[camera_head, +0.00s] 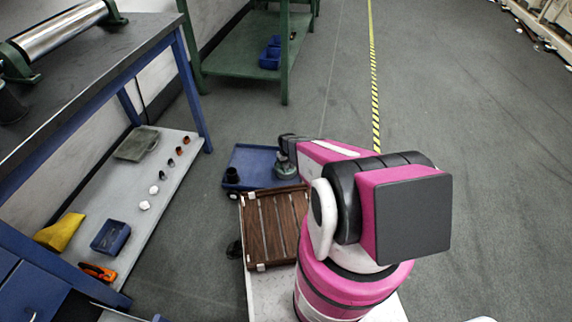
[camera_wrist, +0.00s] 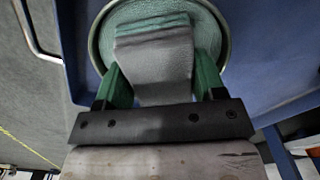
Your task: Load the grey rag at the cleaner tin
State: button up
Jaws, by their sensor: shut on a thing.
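A grey rag (camera_wrist: 158,58) is held between the green fingers of my gripper (camera_wrist: 160,72) in the wrist view. Its far end shows a greenish band. The rag is over the round cleaner tin (camera_wrist: 102,32), whose pale green inside shows around it. Whether the rag touches what is in the tin I cannot tell. In the head view the tin (camera_head: 286,172) stands at the right of a blue tray (camera_head: 245,157), just below the end of my arm. The rag is not clear there.
A dark round pot (camera_head: 232,175) is at the tray's left corner. A brown slatted board (camera_head: 272,228) lies in front of the tray. A blue-legged bench (camera_head: 90,100) with a low shelf stands at left.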

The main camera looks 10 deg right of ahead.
jog(key=shift+r, duration=3.45)
